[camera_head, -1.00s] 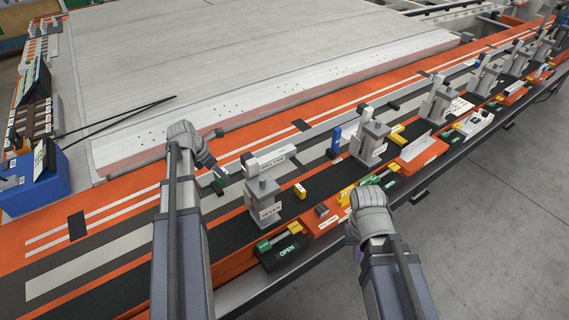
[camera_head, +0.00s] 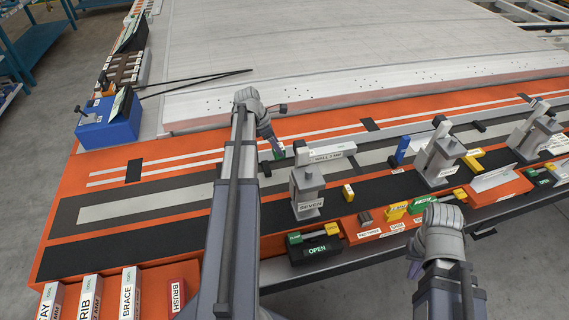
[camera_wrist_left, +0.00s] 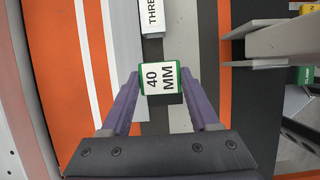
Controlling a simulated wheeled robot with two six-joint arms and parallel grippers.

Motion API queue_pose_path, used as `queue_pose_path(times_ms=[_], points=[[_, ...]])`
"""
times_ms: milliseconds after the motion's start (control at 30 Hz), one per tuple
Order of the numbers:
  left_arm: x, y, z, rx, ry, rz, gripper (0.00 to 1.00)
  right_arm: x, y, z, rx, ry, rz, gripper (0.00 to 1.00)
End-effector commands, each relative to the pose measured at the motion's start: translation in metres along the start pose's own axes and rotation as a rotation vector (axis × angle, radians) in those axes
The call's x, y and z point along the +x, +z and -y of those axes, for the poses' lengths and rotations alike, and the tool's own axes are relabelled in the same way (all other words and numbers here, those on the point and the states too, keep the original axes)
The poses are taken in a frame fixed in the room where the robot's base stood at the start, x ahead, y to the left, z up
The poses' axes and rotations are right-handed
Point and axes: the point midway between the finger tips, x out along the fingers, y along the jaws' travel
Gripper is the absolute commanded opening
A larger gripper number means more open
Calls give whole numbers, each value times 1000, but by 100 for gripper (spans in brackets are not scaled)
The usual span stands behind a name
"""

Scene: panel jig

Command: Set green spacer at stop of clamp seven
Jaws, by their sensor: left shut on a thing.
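A green spacer (camera_head: 278,151) with a white "40 MM" face (camera_wrist_left: 161,78) is between the fingers of my left gripper (camera_wrist_left: 160,88), which is shut on it. In the head view it is just behind and left of the grey clamp labelled SEVEN (camera_head: 307,192), over the grey strip, near the end of a white labelled bar (camera_head: 325,153). A white block marked "THREE" (camera_wrist_left: 152,16) is ahead of the spacer in the wrist view. Whether the spacer touches the bar or strip is unclear. My right gripper (camera_head: 415,268) hangs at the front rail, its fingers mostly hidden.
More clamps (camera_head: 438,160) stand to the right. Labelled boxes (camera_head: 90,300) are at the front left, a blue box (camera_head: 108,122) at the back left.

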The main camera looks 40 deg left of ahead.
Motion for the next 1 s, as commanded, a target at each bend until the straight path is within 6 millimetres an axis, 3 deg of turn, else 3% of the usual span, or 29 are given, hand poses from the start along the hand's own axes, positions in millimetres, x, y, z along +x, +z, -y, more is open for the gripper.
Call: queue_pose_path(times_ms=[33, 133, 433, 733, 1000], points=[[16, -6, 0, 0, 0, 0, 0, 17, -1, 2, 0, 0, 0, 0], [27, -11, 0, 0, 0, 0, 0, 28, -2, 3, 0, 0, 0, 0], [32, -13, 0, 0, 0, 0, 0, 34, -2, 3, 0, 0, 0, 0], [63, -26, 0, 0, 0, 0, 0, 67, -4, 6, 0, 0, 0, 0], [61, -25, 0, 0, 0, 0, 0, 66, -4, 6, 0, 0, 0, 0]])
